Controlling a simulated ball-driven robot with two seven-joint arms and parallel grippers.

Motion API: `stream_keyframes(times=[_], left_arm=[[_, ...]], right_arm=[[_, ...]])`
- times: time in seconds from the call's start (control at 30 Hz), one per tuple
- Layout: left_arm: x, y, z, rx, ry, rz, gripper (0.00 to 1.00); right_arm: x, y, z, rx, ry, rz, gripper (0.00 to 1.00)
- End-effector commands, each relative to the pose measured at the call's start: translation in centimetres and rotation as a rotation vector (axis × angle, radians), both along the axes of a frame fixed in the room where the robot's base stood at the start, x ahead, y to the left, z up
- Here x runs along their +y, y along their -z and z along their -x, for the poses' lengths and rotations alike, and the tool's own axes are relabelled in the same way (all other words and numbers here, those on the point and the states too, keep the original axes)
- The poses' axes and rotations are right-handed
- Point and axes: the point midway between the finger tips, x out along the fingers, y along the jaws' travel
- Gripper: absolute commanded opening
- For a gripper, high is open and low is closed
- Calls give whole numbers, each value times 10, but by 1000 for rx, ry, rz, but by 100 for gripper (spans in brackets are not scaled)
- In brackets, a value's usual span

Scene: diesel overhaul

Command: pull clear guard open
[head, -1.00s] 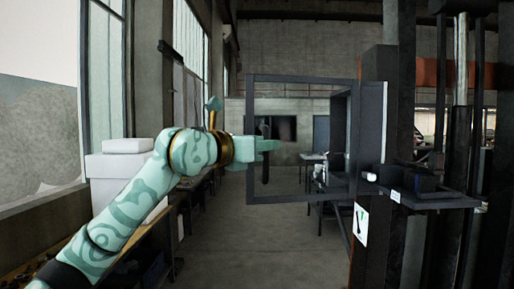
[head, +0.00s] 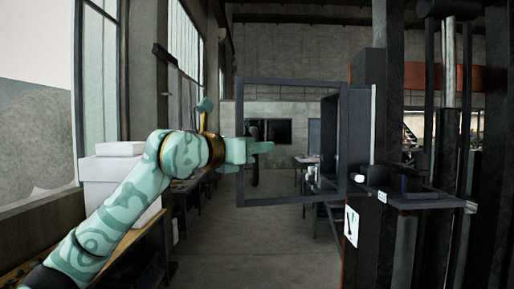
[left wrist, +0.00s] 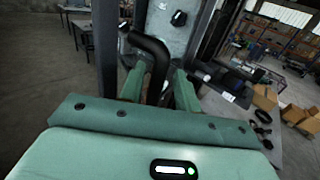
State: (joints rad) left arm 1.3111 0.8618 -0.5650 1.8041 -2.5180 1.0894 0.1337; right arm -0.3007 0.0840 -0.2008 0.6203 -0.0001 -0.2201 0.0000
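The clear guard (head: 290,82) is a see-through panel in a dark square frame, standing out to the left of the machine column in the head view. A dark bent handle (head: 255,178) sits near the frame's left edge. My left gripper (head: 262,148) is at this handle, its fingers pointing right across it. In the left wrist view, the dark handle (left wrist: 150,48) passes between the fingers of my left gripper (left wrist: 158,88). The fingers are apart, with a gap visible beside the handle, and do not look closed on it. My right gripper is not in view.
The dark machine column (head: 366,110) and a small shelf (head: 420,200) carrying dark parts stand right of the guard. White boxes (head: 120,180) stand on a bench at left. The floor (head: 250,250) below the guard is clear.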

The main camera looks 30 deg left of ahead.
Motion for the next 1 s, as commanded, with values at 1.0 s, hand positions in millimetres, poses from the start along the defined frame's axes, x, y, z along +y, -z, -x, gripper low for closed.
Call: stream_keyframes(times=[1.0], left_arm=[[51,0,150,-2,2,-2,33]], right_arm=[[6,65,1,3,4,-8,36]])
